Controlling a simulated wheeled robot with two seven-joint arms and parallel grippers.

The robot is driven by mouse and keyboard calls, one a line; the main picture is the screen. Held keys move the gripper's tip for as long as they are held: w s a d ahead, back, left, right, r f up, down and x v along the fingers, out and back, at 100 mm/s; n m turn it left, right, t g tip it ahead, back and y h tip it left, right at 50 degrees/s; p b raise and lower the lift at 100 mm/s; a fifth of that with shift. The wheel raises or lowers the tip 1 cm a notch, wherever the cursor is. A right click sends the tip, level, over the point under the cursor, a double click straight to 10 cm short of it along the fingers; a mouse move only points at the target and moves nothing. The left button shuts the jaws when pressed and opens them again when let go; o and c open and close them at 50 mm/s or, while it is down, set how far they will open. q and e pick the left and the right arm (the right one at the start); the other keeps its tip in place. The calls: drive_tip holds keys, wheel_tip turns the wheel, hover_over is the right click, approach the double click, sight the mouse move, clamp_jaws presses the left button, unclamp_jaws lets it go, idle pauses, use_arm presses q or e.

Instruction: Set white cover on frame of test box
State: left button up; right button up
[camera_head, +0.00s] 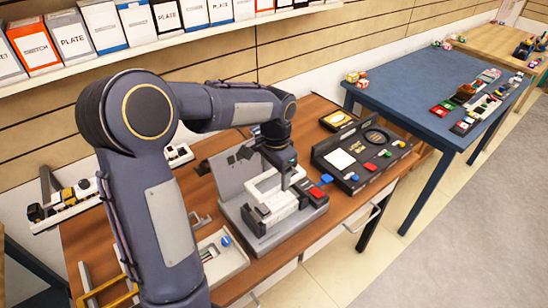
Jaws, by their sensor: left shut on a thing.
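The grey test box (262,241) stands on the wooden bench, with its grey lid (231,172) raised at the back. A white frame-like piece, seemingly the white cover (262,189), is over the box, under my left gripper. My left gripper (288,176) points down from above and is shut on what looks like this white cover. Whether the cover touches the box's frame, or sits slightly above it, I cannot tell. The fingertips and part of the cover are hard to make out. My right gripper is not in view.
A black panel (362,158) with coloured buttons lies right of the box. A red-and-black device (312,193) sits close by the box's right side. A white tray (221,257) is at the front left. A blue table (420,85) stands to the right, beyond a floor gap.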

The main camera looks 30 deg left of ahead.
use_arm(q)
drive_tip(key=b, duration=0.6)
hover_over(275, 202)
wheel_tip(275, 202, down, 6)
drive_tip(key=shift+f, duration=0.25)
drive_tip(key=shift+p, duration=0.35)
idle(0.5)
drive_tip(key=shift+f, duration=0.2)
idle(0.3)
drive_tip(key=shift+f+b, duration=0.5)
drive_tip(key=shift+f, duration=0.3)
idle(0.3)
drive_tip(key=shift+f+b, duration=0.35)
drive_tip(key=shift+b, duration=0.05)
